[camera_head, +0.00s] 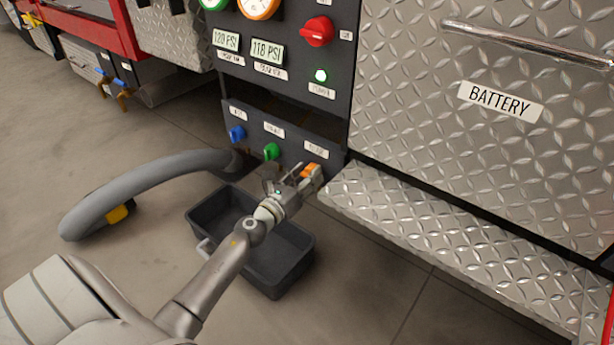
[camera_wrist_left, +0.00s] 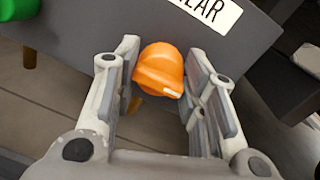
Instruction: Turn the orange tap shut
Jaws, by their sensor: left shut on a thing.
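The orange tap (camera_head: 311,170) sits on the low dark panel, at the right end of a row of taps. My left gripper (camera_head: 303,177) reaches up to it from below and has its fingers around it. In the left wrist view the tap's rounded orange handle (camera_wrist_left: 158,68) shows between the two fingers of the left gripper (camera_wrist_left: 160,82), which is shut on it. A small white mark is on the handle's lower right. The finger pads hide part of the tap's sides. My right gripper is in neither view.
A blue tap (camera_head: 237,133) and a green tap (camera_head: 271,151) sit left of it. A dark tray (camera_head: 277,280) lies below my arm. A grey hose (camera_head: 140,178) curves at left. A diamond-plate step (camera_head: 430,225) juts out at right.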

